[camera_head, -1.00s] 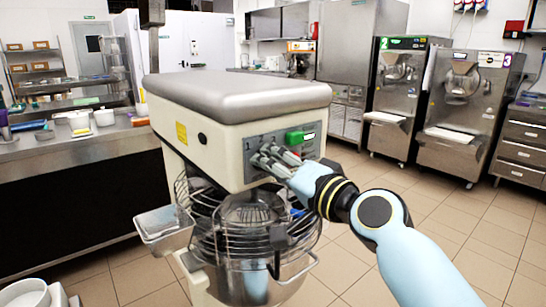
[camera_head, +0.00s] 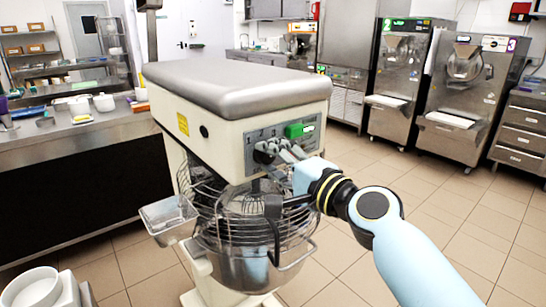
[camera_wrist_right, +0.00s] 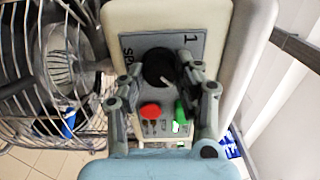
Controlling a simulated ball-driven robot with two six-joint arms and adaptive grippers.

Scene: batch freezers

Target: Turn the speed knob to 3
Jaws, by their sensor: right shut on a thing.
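The black speed knob (camera_wrist_right: 158,68) is on the grey control panel (camera_wrist_right: 204,44) of the cream mixer (camera_head: 222,143). A pale pointer mark on the knob shows in the right wrist view; I cannot tell for sure which number it points at. The numeral 1 and part of the word "speed" are readable beside it. My right gripper (camera_wrist_right: 160,62) has its fingers on either side of the knob and is shut on it. In the head view, my right gripper (camera_head: 271,150) covers part of the panel below the numerals. My left gripper is out of view.
A red button (camera_wrist_right: 150,111) and a green switch (camera_wrist_right: 181,112) are close to the fingers. The wire guard (camera_head: 250,215) and steel bowl (camera_head: 235,265) are below the panel. A small steel tray (camera_head: 168,218) hangs at the left. Floor at the right is clear.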

